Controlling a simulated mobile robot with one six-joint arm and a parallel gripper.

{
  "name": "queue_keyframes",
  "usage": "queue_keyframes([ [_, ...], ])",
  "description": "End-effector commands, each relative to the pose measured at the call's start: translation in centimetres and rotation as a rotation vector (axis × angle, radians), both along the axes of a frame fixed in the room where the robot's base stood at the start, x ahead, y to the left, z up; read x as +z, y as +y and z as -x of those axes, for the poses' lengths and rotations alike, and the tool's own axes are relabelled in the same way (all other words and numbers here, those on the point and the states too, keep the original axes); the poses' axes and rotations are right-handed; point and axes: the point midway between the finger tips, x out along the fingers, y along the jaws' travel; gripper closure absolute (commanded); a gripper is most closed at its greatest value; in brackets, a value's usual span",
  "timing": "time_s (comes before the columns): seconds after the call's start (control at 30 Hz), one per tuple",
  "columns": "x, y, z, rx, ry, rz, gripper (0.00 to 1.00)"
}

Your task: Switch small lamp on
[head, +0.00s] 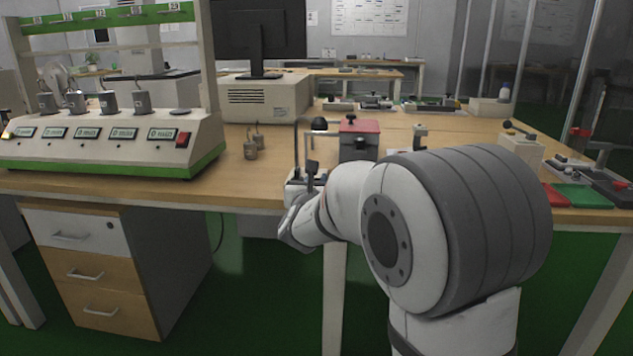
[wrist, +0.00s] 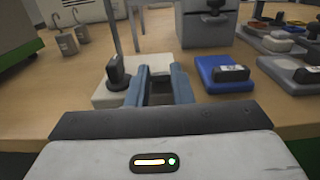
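A small white base with an upright black switch lever (head: 312,168) stands at the bench's front edge, partly hidden by my wrist in the head view. Thin grey posts rise by it; I cannot tell for sure that this is the small lamp, and no lit bulb shows on it. In the wrist view the white base (wrist: 106,97) lies just ahead, with the black lever (wrist: 118,74) left of my fingers. My gripper (wrist: 160,82) is open, its two blue-grey fingers apart with nothing visible held between them. The lever is outside the gap, close to the left finger.
A grey box with a red top (head: 360,127) stands behind the base. Small metal weights (head: 251,148) are left of it. A test panel (head: 110,142) fills the bench's left. A blue block (wrist: 224,73) and several small parts lie right of my fingers.

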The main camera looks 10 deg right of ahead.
Motion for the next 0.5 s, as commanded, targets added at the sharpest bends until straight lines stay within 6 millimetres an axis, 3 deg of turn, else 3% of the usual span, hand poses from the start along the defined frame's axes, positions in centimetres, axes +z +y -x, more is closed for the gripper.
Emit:
queue_keyframes([
  [0.5,1.1,-0.2,-0.2,-0.003,0.118,-0.037,1.00],
])
